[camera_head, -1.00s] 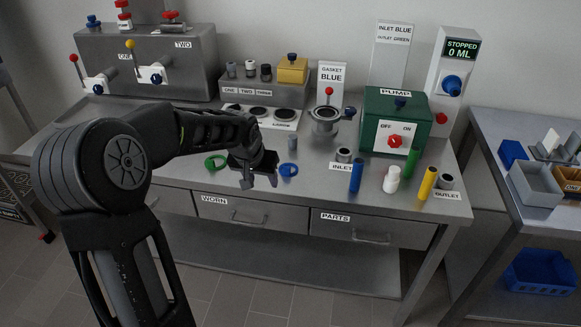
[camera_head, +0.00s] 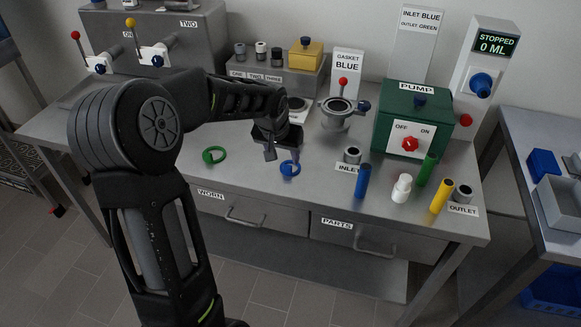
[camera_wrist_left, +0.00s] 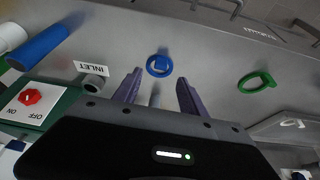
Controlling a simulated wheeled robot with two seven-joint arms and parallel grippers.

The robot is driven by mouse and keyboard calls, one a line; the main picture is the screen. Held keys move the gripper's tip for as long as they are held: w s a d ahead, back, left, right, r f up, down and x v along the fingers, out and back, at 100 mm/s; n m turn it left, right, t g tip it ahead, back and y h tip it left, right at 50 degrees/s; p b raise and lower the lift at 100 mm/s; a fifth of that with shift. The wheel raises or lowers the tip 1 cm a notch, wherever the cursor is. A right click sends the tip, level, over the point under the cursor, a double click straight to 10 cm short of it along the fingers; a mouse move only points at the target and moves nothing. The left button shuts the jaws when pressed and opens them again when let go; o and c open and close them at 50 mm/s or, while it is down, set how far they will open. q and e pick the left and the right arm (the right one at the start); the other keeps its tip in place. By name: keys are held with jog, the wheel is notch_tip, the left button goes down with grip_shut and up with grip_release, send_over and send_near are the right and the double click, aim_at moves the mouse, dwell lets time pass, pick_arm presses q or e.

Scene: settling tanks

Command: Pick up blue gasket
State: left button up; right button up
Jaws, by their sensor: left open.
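The blue gasket (camera_head: 290,168) is a flat ring with a tab, lying on the steel bench near its front edge. It also shows in the left wrist view (camera_wrist_left: 149,68), just beyond my fingertips and roughly between them. My left gripper (camera_head: 281,156) is open and empty. In the head view it hangs just behind and left of the gasket, close to it. In the left wrist view its two fingers (camera_wrist_left: 158,83) point toward the gasket, with a gap between them. My right gripper is not in view.
A green gasket (camera_head: 214,155) lies left of the blue one. Drawers are below the bench edge.

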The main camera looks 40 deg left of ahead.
aim_at(288, 166)
pick_arm(q)
jog(key=shift+x, duration=1.15)
jog(key=shift+w+a+f+p, duration=0.1)
jog(key=shift+w+f+p, duration=0.1)
jog(key=shift+f+p, duration=0.3)
jog(key=p+x, duration=0.1)
jog(key=x, duration=0.3)
jog(key=shift+w+a, duration=0.1)
jog(key=shift+a, duration=0.05)
grip_shut()
